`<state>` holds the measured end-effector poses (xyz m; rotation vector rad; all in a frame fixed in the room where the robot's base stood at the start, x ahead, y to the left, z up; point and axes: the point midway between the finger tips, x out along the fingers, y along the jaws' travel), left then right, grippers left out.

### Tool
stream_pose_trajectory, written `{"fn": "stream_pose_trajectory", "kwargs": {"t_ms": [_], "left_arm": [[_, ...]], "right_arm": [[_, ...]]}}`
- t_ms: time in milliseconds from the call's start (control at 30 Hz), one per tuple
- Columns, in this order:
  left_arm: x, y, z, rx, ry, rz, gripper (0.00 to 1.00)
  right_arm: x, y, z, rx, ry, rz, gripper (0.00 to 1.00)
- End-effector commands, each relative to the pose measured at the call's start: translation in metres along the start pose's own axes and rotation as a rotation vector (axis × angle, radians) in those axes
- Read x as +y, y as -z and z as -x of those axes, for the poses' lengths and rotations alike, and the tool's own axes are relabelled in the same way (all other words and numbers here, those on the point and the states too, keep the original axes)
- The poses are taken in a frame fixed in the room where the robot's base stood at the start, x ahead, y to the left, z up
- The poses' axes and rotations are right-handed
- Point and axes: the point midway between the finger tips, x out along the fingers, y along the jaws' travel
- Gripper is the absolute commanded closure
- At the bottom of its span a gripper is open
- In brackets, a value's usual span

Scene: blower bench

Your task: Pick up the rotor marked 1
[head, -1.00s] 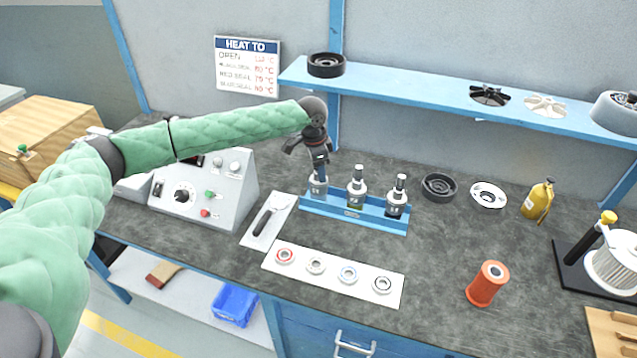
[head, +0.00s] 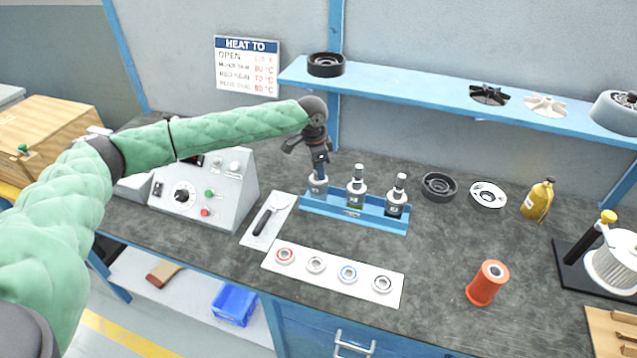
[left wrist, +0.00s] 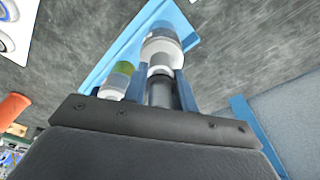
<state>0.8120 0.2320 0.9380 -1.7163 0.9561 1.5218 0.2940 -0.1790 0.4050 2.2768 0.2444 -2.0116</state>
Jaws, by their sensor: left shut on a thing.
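Three rotors stand upright in a row in a blue rack (head: 358,217) on the bench. My left gripper (head: 319,170) is over the leftmost rotor (head: 318,186), pointing down, and is shut on its upper shaft. The fingers hide the top of this rotor. In the left wrist view, the held rotor (left wrist: 162,50) runs between the two fingers, with its wide pale body in or just above the rack; I cannot tell which. The middle rotor (head: 356,187) and the right rotor (head: 397,197) stand free beside it. The rotor markings are too small to read surely. My right gripper is not in view.
A grey control box (head: 205,185) stands left of the rack. A white strip (head: 330,277) with several ring bearings lies in front. Housings, a yellow bottle (head: 537,199) and an orange spool (head: 487,283) are to the right. A blue shelf (head: 430,95) runs behind, above the bench.

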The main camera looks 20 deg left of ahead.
Motion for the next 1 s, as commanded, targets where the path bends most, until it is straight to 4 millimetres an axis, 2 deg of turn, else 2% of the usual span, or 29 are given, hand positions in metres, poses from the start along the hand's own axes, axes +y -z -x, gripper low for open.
{"fn": "stream_pose_trajectory", "kwargs": {"t_ms": [767,900,967,1000], "left_arm": [[-0.001,0.001,0.003,0.003,0.003,0.000,1.00],[-0.001,0.002,0.009,0.004,0.003,0.000,1.00],[-0.001,0.003,0.014,0.005,0.004,0.000,1.00],[-0.001,0.003,0.018,0.004,0.004,0.000,1.00]], "right_arm": [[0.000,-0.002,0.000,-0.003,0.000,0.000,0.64],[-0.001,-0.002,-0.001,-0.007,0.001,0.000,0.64],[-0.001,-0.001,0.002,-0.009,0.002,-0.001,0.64],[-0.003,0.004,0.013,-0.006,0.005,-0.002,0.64]]}}
